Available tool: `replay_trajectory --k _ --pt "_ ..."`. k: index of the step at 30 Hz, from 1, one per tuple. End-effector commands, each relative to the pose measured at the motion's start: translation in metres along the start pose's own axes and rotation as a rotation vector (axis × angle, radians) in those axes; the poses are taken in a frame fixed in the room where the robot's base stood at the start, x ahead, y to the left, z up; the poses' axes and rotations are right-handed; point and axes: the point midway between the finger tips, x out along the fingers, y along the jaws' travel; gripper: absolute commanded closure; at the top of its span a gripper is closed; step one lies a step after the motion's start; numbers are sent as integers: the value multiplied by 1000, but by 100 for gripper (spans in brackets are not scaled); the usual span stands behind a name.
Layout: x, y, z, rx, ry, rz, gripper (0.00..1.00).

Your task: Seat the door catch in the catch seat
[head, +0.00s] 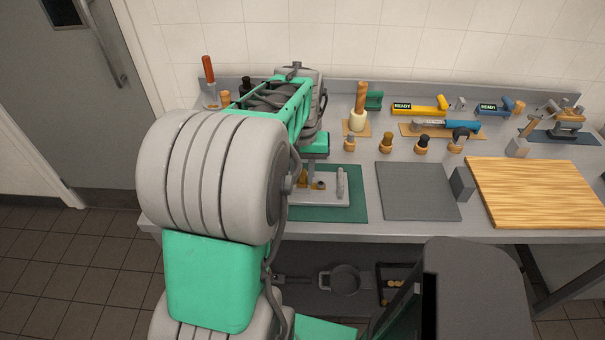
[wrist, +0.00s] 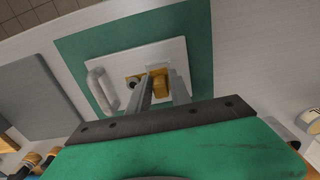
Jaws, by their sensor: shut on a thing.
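My gripper (wrist: 159,86) is over the pale grey door plate (wrist: 112,58) and shut on a small brass-coloured piece, which I take to be the door catch (wrist: 160,84). The brass piece also shows in the head view (head: 302,179), at the left part of the plate (head: 325,201). In the wrist view it is between my two fingers, with a pale edge just beyond it that may be the catch seat. I cannot tell whether the catch touches the plate or how deep it sits; my fingers hide its sides.
The plate has a light bar handle (wrist: 102,90) and a small round dark-centred fitting (wrist: 132,82) close beside my finger. It lies on a green mat (head: 352,210). A grey mat (head: 416,191), a grey block (head: 462,184) and a wooden board (head: 540,190) are to the right. Tools stand behind.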

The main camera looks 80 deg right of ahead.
Motion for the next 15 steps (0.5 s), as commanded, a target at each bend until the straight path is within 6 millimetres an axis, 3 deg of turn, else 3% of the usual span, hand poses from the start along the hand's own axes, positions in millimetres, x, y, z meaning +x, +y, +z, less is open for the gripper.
replay_trajectory --k 15 --pt "3 0 0 0 0 0 100"
